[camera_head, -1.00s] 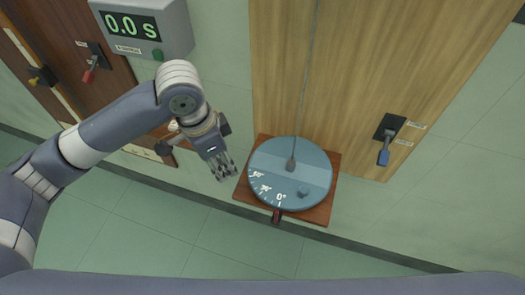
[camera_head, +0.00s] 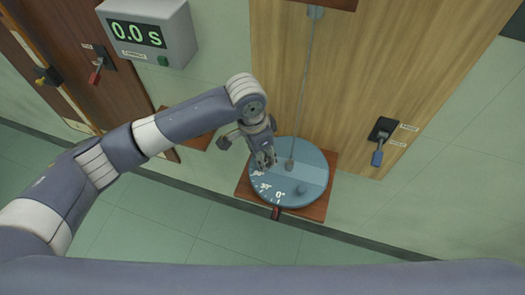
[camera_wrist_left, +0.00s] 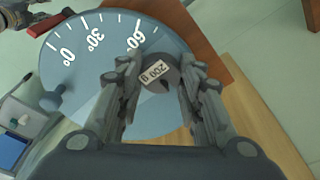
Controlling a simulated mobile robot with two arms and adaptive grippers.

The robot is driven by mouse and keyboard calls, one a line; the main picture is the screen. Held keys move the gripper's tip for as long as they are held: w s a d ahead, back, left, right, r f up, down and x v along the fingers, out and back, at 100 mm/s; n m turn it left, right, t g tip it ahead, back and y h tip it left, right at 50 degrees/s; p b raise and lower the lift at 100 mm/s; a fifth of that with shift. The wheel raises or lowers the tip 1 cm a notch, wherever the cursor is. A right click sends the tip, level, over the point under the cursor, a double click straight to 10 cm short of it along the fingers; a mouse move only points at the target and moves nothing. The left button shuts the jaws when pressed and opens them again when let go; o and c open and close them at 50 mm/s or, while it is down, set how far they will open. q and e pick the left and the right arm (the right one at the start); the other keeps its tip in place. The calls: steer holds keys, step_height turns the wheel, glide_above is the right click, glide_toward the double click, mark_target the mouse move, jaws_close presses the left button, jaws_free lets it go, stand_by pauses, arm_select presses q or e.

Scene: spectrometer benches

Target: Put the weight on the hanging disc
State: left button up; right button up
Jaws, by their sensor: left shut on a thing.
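The hanging disc (camera_head: 315,174) is round and blue, with angle marks at its near left edge, and hangs on a thin rod or wire (camera_head: 304,85). My left gripper (camera_head: 266,163) is over the disc's left part. In the left wrist view its fingers (camera_wrist_left: 160,85) are shut on a dark round weight (camera_wrist_left: 164,82) with a "200 g" label. The disc (camera_wrist_left: 100,60) lies behind the weight; I cannot tell if they touch. My right gripper is not in view.
A brown square board (camera_head: 319,209) lies under the disc, with a red-tipped part (camera_head: 277,213) at its front. A timer (camera_head: 150,35) reads 0.0 s. A blue-handled switch (camera_head: 379,150) is on the right. A brown shelf (camera_head: 192,141) is partly behind my arm.

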arm_select(q)
steer(key=o, duration=1.2)
steer(key=shift+f, duration=0.1)
steer(key=shift+r, duration=0.35)
steer(key=r+b, duration=0.1)
steer(key=r, duration=0.2)
steer(key=a+r+b, duration=0.1)
steer(key=r, duration=0.3)
steer(key=r+b, duration=0.1)
steer(key=r, duration=0.3)
steer(key=shift+s+a+r, duration=0.25)
steer(key=shift+s+a, duration=0.05)
steer(key=shift+s, duration=0.1)
